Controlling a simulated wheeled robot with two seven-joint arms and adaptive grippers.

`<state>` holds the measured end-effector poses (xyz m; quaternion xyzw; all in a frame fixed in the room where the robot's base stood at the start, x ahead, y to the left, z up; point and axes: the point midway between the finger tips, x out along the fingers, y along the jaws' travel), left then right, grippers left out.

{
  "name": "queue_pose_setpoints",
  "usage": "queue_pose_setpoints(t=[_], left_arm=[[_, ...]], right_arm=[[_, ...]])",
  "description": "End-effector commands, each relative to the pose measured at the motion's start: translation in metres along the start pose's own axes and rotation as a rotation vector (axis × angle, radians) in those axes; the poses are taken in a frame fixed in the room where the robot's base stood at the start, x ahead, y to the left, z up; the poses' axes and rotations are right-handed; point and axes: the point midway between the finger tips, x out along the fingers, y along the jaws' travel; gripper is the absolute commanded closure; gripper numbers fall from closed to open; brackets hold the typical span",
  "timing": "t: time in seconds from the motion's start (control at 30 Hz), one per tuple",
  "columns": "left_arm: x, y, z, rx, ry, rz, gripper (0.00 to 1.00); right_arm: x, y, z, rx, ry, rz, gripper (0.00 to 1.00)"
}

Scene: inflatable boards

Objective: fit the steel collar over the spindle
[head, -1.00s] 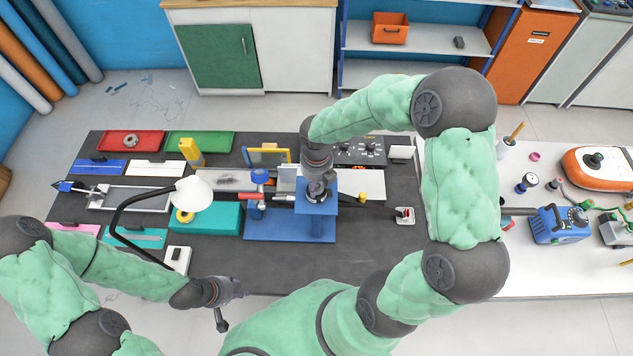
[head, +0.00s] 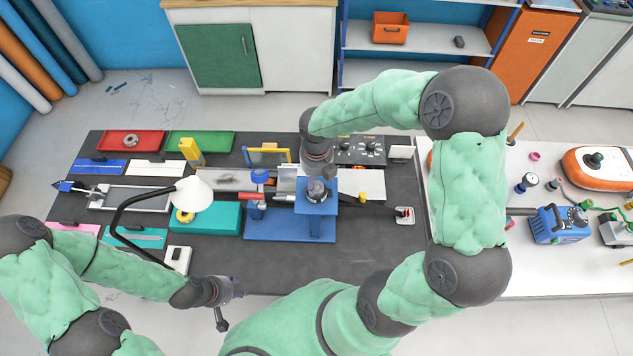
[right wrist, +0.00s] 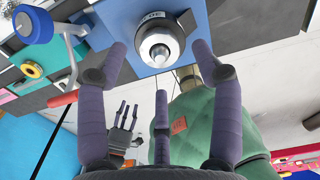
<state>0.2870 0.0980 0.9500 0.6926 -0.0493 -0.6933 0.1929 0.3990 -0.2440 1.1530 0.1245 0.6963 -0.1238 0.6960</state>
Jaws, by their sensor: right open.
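The blue stand (head: 323,225) at the middle of the bench bears a dark round body (head: 317,190). In the right wrist view, a bright steel ring (right wrist: 160,41) sits on this dark body, around a small centre post that looks like the spindle. I cannot tell how far down the ring sits. My right gripper (right wrist: 160,62) is open, its three fingers spread around and apart from the ring. In the head view it (head: 317,170) is just above the stand, its fingers mostly hidden. My left gripper (head: 222,305) is low at the bench's front edge, empty; its fingers look spread in the wrist view.
A red tray (head: 108,147) at the back left holds another grey ring (head: 131,141). A blue-topped tool (head: 260,177) stands left of the stand. A white lamp (head: 193,194) arches over the teal box (head: 225,218).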

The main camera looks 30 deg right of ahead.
Motion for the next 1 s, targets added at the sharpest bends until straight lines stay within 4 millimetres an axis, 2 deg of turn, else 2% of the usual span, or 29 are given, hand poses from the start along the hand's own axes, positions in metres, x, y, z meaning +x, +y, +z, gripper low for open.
queue_pose_setpoints(t=[0.03, 0.2, 0.43, 0.63, 1.0], left_arm=[[0.0, 0.0, 0.0, 0.0, 0.0, 0.0, 0.6], [0.0, 0.0, 0.0, 0.0, 0.0, 0.0, 0.6], [0.001, 0.0, 0.0, 0.0, 0.0, 0.0, 0.6], [0.001, 0.0, 0.0, 0.0, 0.0, 0.0, 0.6], [0.001, 0.0, 0.0, 0.0, 0.0, 0.0, 0.6]], right_arm=[[-0.012, 0.0, 0.002, 0.0, -0.007, 0.002, 0.34], [-0.048, 0.0, 0.001, 0.0, -0.005, 0.002, 0.34], [-0.083, 0.0, 0.001, 0.001, -0.003, 0.001, 0.34], [-0.096, 0.0, 0.0, -0.001, -0.001, 0.0, 0.34], [-0.097, 0.0, 0.0, 0.0, -0.001, 0.0, 0.34]])
